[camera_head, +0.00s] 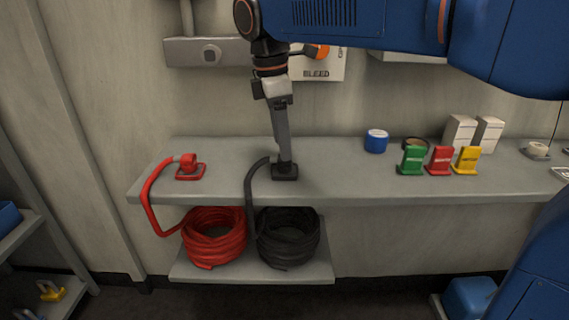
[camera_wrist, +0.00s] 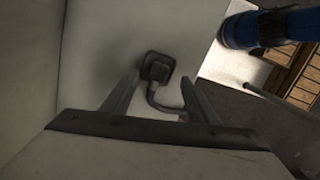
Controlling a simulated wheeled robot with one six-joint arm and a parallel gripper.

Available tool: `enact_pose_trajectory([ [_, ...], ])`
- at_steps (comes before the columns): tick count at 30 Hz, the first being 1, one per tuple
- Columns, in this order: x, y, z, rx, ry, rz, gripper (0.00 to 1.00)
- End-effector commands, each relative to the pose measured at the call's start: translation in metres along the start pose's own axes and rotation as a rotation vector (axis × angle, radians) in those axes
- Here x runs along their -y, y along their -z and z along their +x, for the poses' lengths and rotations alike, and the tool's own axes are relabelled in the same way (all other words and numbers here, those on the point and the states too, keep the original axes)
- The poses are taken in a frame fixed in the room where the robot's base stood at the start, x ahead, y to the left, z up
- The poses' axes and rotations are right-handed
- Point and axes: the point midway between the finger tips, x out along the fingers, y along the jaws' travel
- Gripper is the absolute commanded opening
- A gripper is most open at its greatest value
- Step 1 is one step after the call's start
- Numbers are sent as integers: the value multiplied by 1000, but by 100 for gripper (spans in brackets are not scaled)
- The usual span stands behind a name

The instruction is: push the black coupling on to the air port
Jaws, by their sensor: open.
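The black coupling (camera_head: 285,172) sits on the grey shelf, with its black hose (camera_head: 250,185) curving off to the left and down over the front edge. My gripper (camera_head: 284,158) points straight down just above it, its fingers overlapping the coupling in the head view. In the wrist view the coupling (camera_wrist: 157,67) lies between and beyond the open fingertips (camera_wrist: 160,78), with nothing held. I cannot tell whether the fingers touch it.
A red coupling (camera_head: 189,167) with a red hose stands left on the shelf (camera_head: 330,183). Coiled red (camera_head: 213,237) and black (camera_head: 288,238) hoses lie below. A blue-and-white roll (camera_head: 376,141) and green, red and yellow holders stand right.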

Motion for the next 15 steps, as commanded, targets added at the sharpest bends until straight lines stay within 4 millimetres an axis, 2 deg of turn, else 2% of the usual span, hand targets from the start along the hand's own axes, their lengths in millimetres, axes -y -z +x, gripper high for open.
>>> enact_pose_trajectory([
  [6, 0, 0, 4, 0, 1, 0, 54],
  [15, -4, -2, 42, 1, 1, 0, 54],
])
